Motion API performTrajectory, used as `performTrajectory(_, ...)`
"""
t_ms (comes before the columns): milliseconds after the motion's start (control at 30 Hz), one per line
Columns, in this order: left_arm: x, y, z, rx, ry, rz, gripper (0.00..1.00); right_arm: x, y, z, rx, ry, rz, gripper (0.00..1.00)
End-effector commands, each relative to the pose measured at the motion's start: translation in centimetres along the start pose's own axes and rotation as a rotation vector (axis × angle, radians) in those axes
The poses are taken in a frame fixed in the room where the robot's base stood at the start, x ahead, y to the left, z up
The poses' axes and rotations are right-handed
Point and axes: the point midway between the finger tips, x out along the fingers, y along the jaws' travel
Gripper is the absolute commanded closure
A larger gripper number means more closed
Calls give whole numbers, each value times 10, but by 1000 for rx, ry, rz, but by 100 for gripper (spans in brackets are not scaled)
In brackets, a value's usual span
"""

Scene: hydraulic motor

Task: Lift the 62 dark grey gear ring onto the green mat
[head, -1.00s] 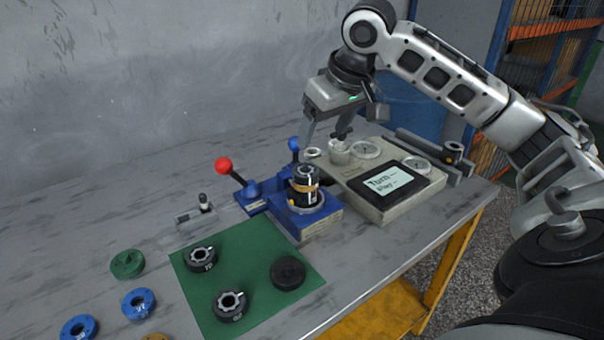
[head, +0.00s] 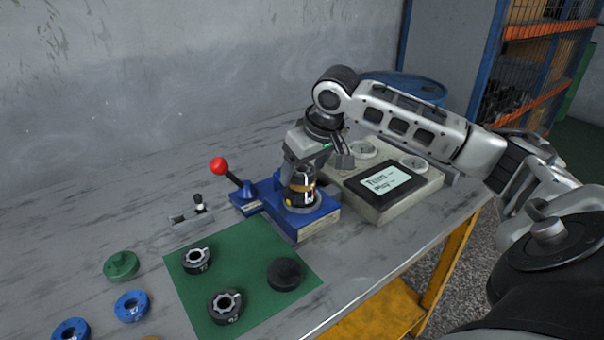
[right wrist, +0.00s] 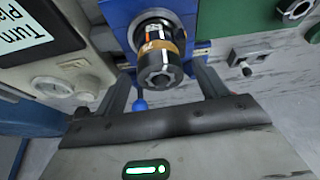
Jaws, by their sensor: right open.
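A black cylindrical stack with an orange-tan band (head: 300,190) stands upright on the blue fixture (head: 318,222). A dark ring with notches (right wrist: 160,76) shows at its end in the right wrist view; I cannot read 62 on it. My right gripper (head: 298,170) is at the stack, its fingers partly hidden in the head view. In the right wrist view the open fingers (right wrist: 163,84) stand apart on either side of the stack's end; contact is unclear. The green mat (head: 232,262) holds two dark toothed rings (head: 196,260) (head: 225,306) and a black disc (head: 285,274). My left gripper is out of view.
A red-knobbed lever (head: 219,166) stands left of the stack. A grey box with a screen (head: 385,186) is close on the right. A small grey holder (head: 192,214) is behind the mat. A green part (head: 121,265) and blue rings (head: 132,305) lie left of the mat.

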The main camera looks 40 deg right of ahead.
Motion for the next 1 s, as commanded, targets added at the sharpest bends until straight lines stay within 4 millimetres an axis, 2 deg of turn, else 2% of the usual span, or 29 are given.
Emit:
performTrajectory(67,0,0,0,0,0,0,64,0,0,0,0,0,0,27)
performTrajectory(167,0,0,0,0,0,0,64,0,0,0,0,-1,0,52)
performTrajectory(200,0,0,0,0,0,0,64,0,0,0,0,-1,0,64)
performTrajectory(300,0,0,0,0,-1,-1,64,0,0,0,0,-1,0,86)
performTrajectory(567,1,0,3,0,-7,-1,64,-2,0,-1,0,3,0,86)
performTrajectory(733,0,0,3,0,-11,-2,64,-11,0,-5,0,5,-1,86)
performTrajectory(900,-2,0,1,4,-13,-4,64,-34,0,-15,0,8,-2,86)
performTrajectory(1000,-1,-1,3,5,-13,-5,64,-54,2,-5,-1,5,4,86)
